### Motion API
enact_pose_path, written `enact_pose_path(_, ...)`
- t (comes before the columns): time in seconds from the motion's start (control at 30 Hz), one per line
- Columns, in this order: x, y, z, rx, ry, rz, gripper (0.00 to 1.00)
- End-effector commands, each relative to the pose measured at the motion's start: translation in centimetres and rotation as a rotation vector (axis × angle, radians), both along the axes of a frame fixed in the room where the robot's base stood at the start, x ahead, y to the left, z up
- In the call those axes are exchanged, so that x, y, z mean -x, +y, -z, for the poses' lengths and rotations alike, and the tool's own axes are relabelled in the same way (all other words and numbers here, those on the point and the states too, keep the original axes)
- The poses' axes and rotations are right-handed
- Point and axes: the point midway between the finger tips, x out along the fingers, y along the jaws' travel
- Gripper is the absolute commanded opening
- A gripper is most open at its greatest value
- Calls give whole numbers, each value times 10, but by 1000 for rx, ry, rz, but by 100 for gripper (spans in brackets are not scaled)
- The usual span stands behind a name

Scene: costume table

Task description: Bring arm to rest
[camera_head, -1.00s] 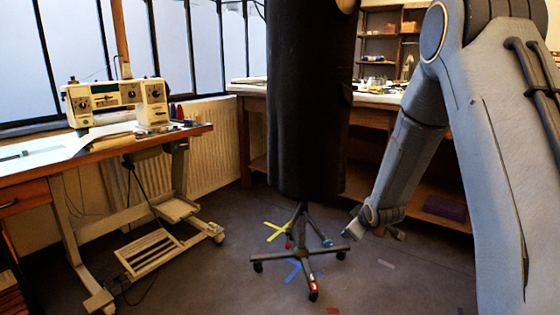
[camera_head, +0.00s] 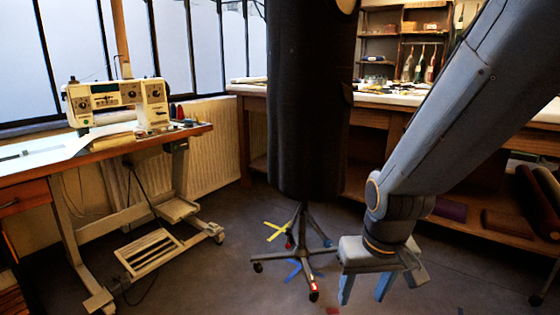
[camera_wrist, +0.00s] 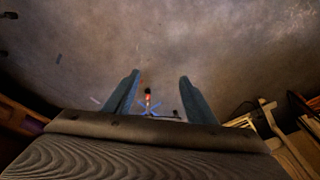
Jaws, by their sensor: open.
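My gripper (camera_head: 365,287) hangs at the end of my arm, low over the dark floor and to the right of the wheeled stand in the head view. Its two blue-grey fingers point down and are spread apart with nothing between them. In the wrist view my gripper (camera_wrist: 155,92) also shows open and empty, with bare floor beyond the fingertips. My arm reaches down from the upper right of the head view.
A black dress form (camera_head: 308,100) stands on a wheeled base (camera_head: 303,250) close to my gripper's left. A sewing machine table (camera_head: 100,150) is at left. A workbench (camera_head: 375,105) stands behind. Bolts of fabric (camera_head: 540,195) lie at right.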

Motion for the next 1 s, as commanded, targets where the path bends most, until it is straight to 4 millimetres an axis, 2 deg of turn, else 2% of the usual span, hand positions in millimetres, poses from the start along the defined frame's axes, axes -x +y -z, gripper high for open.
enact_pose_path(0.2, 23, 45, -11, -4, 49, -120, 51)
enact_pose_path(0.5, 62, 92, -26, -3, 117, -262, 51)
enact_pose_path(0.87, 103, 126, -39, 7, 180, -394, 51)
enact_pose_path(1.0, 104, 120, -51, 7, 184, -371, 51)
